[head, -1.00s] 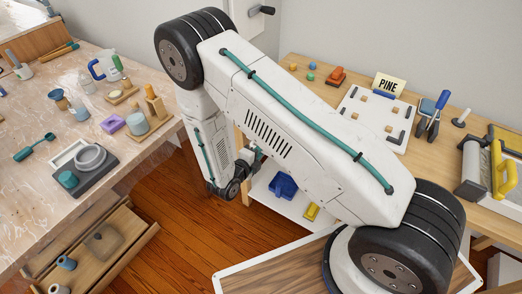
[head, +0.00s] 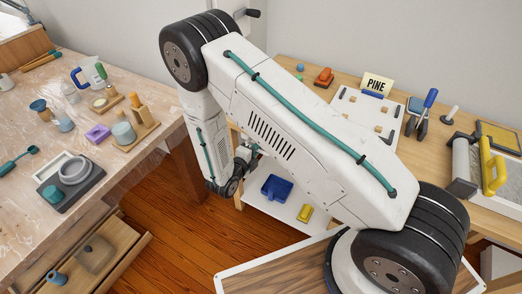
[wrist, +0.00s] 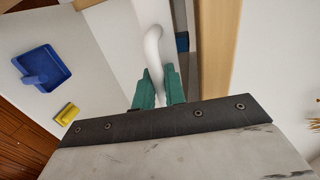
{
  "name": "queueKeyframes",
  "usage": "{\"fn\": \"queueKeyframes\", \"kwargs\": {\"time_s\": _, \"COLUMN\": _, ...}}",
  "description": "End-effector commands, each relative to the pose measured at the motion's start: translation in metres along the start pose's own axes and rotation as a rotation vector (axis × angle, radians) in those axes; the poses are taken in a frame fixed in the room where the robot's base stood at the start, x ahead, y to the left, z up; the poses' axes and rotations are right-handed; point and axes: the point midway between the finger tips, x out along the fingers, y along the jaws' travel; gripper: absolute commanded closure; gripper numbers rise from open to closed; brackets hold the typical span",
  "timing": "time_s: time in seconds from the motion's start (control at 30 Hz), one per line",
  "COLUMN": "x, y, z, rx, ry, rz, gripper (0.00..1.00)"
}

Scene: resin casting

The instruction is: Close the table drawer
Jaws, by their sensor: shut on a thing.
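My gripper (wrist: 159,88) has its two teal fingers shut on a white curved handle (wrist: 153,42) in the wrist view. What the handle is fixed to is not clear; a pale panel and a wooden edge (wrist: 220,45) lie beside it. In the head view my gripper (head: 247,152) is beside the pine table (head: 300,88), mostly behind my arm, and that handle cannot be made out. A wooden drawer (head: 128,262) stands open under the plaster-stained table (head: 150,160) at left, with a grey-brown block and a blue-grey roll in it. My gripper is well apart from it.
A white low shelf (head: 262,205) under the pine table holds a blue scoop-like thing (head: 277,188) and a yellow block (head: 305,213). They also show in the wrist view. Bare wooden floor (head: 185,235) lies between the tables.

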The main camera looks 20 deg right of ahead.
Motion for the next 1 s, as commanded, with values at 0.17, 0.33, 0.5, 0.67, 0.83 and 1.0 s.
{"fn": "queueKeyframes", "kwargs": {"time_s": 0.17, "x": 0.000, "y": 0.000, "z": -0.001, "rx": -0.001, "ry": 0.000, "rz": 0.000, "gripper": 0.83}}
{"fn": "queueKeyframes", "kwargs": {"time_s": 0.33, "x": 0.000, "y": 0.000, "z": -0.001, "rx": -0.001, "ry": 0.000, "rz": 0.000, "gripper": 0.83}}
{"fn": "queueKeyframes", "kwargs": {"time_s": 0.5, "x": -0.015, "y": 0.000, "z": 0.001, "rx": -0.001, "ry": -0.004, "rz": 0.000, "gripper": 0.83}}
{"fn": "queueKeyframes", "kwargs": {"time_s": 0.67, "x": -0.044, "y": 0.000, "z": 0.001, "rx": -0.002, "ry": -0.005, "rz": 0.000, "gripper": 0.83}}
{"fn": "queueKeyframes", "kwargs": {"time_s": 0.83, "x": -0.068, "y": 0.000, "z": 0.001, "rx": -0.001, "ry": -0.003, "rz": 0.000, "gripper": 0.83}}
{"fn": "queueKeyframes", "kwargs": {"time_s": 1.0, "x": -0.078, "y": 0.000, "z": 0.000, "rx": -0.001, "ry": -0.001, "rz": 0.000, "gripper": 0.83}}
